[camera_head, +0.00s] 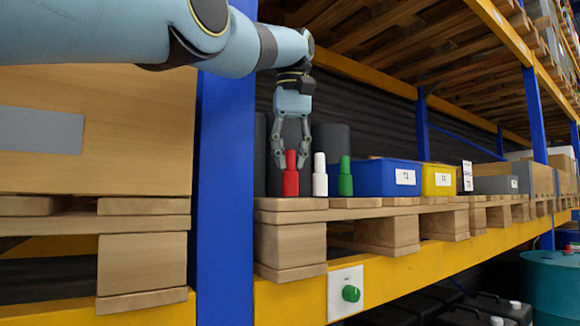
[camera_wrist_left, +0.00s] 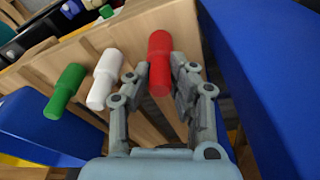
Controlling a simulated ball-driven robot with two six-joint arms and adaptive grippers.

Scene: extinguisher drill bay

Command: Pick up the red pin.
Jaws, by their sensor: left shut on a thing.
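The red pin (camera_head: 291,175) is upright at the near left end of the pallet shelf, in a row with a white pin (camera_head: 320,176) and a green pin (camera_head: 345,177). My left gripper (camera_head: 291,151) comes down from above, its fingers on either side of the red pin's narrow upper part. In the left wrist view the red pin (camera_wrist_left: 160,62) is between the fingertips of my left gripper (camera_wrist_left: 158,80), which are shut on it. I cannot tell whether its base touches the pallet. My right gripper is not in view.
A blue bin (camera_head: 372,180) and a yellow bin (camera_head: 438,181) stand right of the pins on the pallet (camera_head: 300,204). A blue rack post (camera_head: 226,200) is close on the left. Dark cylinders (camera_head: 330,140) stand behind. A green knob (camera_head: 351,293) is below on the beam.

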